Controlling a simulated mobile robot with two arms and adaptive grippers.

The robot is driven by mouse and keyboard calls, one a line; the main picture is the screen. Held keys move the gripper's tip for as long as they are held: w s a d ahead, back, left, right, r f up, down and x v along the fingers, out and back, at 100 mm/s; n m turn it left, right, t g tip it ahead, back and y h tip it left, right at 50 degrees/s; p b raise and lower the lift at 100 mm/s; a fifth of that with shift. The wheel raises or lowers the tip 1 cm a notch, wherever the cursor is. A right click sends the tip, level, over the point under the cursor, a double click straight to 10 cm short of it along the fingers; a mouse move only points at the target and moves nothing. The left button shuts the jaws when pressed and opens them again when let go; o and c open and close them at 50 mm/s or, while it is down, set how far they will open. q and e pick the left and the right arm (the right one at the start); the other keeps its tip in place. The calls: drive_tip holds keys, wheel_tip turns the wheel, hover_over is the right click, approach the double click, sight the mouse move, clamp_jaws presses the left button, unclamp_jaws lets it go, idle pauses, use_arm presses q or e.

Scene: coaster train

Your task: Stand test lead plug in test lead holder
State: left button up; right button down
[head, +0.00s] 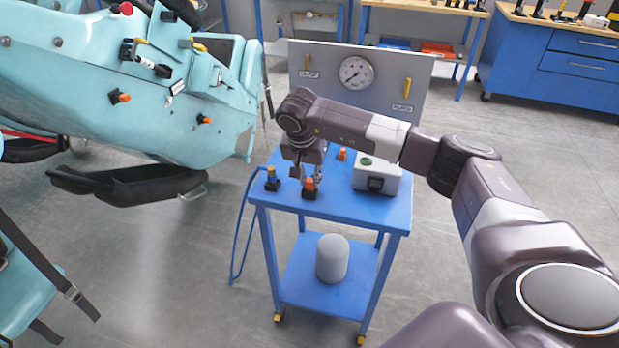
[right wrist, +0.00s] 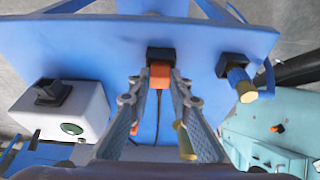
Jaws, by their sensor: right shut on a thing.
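An orange plug, which I take to be the test lead plug (head: 310,183), is upright at a black block-shaped holder (head: 309,194) near the front edge of the blue cart top. My right gripper (head: 308,174) points down on it. In the right wrist view the fingertips of the right gripper (right wrist: 161,80) close on both sides of the orange plug (right wrist: 160,75). A dark cable trails from the plug between the fingers. The black holder (right wrist: 161,54) shows right beside the plug; I cannot tell whether the plug is fully seated. My left gripper is not in view.
A yellow-and-blue plug (head: 271,174) stands in another black holder at the cart's left. A grey box (head: 390,182) with a green button is at the right. Another orange piece (head: 342,154) is farther back. A gauge panel (head: 415,80) stands behind the cart.

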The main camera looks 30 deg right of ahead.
drive_tip(key=shift+f, duration=0.2)
drive_tip(key=c, duration=1.7)
unclamp_jaws()
drive_tip(key=shift+r, duration=0.15)
drive_tip(key=v, duration=1.2)
